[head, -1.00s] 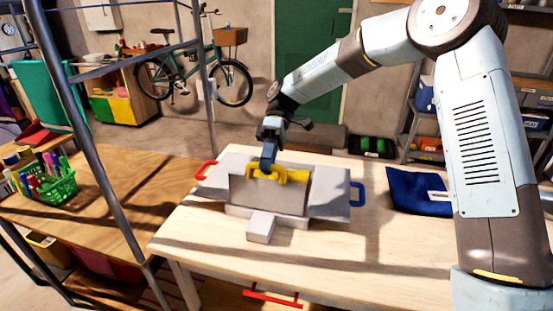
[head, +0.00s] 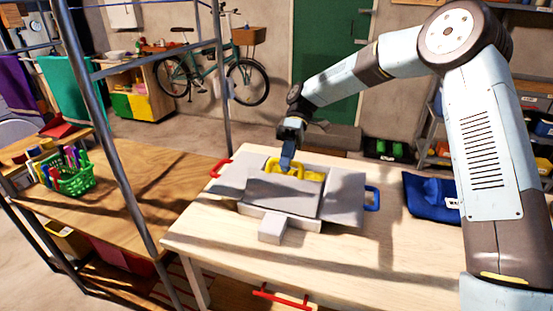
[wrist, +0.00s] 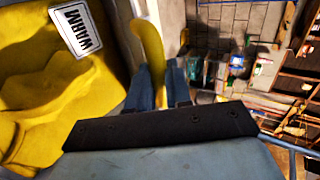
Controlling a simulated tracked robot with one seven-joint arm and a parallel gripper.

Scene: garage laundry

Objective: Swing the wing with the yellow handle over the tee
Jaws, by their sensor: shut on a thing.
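The grey folding board (head: 345,205) lies on the pale wooden table. A red handle (head: 221,168) is at its left and a blue handle (head: 372,198) at its right. The grey wing with the yellow handle (head: 282,195) is raised at a slant in the middle. My gripper (head: 287,160) is shut on the yellow handle (wrist: 148,45) at the wing's far edge; the fingers (wrist: 158,88) sit on either side of it in the wrist view.
A blue cloth item (head: 432,194) with a white label lies on the table to the right. A yellow item labelled WARM (wrist: 60,80) fills the wrist view's left. A metal rack post (head: 110,140) and a wooden bench with a green basket (head: 70,181) stand left.

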